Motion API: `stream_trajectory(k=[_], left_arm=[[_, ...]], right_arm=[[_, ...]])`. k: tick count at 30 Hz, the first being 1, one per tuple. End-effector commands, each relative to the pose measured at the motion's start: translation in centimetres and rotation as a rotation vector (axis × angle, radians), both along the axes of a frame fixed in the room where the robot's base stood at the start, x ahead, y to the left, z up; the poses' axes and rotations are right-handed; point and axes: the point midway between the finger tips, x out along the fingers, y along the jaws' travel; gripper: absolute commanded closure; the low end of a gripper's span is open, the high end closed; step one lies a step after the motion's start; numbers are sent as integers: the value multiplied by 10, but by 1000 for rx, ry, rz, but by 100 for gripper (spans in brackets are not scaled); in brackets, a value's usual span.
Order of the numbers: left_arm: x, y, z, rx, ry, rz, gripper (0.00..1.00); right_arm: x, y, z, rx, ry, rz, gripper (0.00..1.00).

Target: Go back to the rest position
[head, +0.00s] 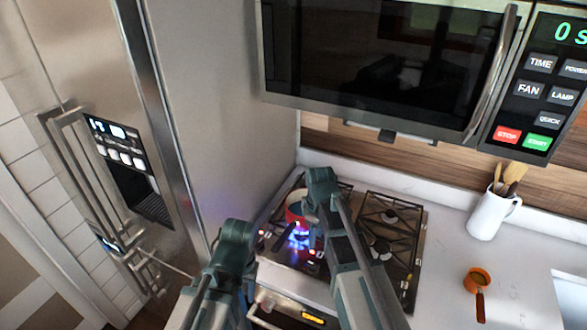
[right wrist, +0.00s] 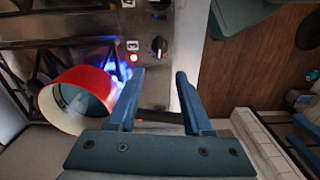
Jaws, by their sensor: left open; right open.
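My right gripper (head: 321,182) is over the stove (head: 408,235), close to the red pot (head: 294,208), and partly covers it. In the right wrist view its fingers (right wrist: 158,76) are apart with nothing between them. The red pot, white-rimmed, shows at the left there (right wrist: 75,98), beside the left finger; I cannot tell whether they touch. A blue flame (head: 299,236) burns by the pot. A control knob (right wrist: 159,46) and a lit red light are beyond the fingertips. My left gripper (head: 236,238) is lower left, before the stove's left front, open, with nothing visible in it.
A steel fridge (head: 215,100) stands close on the left. A microwave (head: 385,60) hangs above the stove. On the right counter are a white jug (head: 488,218) with wooden utensils and a small orange pan (head: 479,279). The counter (head: 440,270) between stove and pan is clear.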

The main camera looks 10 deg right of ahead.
Motion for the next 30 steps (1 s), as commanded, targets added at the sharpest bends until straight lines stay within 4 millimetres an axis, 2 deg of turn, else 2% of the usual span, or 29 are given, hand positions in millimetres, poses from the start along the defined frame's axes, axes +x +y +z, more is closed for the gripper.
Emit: stream_trajectory(k=[2,5,12,15,18,22,30], left_arm=[[0,0,-2,0,0,0,50],[0,0,-19,0,0,-1,50],[0,0,-83,2,0,-9,50],[0,0,-101,2,1,-12,50],[0,0,-111,2,1,-14,50],[0,0,-114,2,1,-15,50],[0,0,-112,2,1,-15,50]], right_arm=[[-2,2,-2,-1,1,-4,50],[-19,17,-19,-9,6,-48,50],[-99,78,-83,-67,12,-323,50],[-125,93,-100,-89,6,-428,50],[-142,102,-110,-104,-1,-502,50],[-151,107,-113,-113,-6,-550,50],[-150,107,-111,-114,-7,-558,50]])
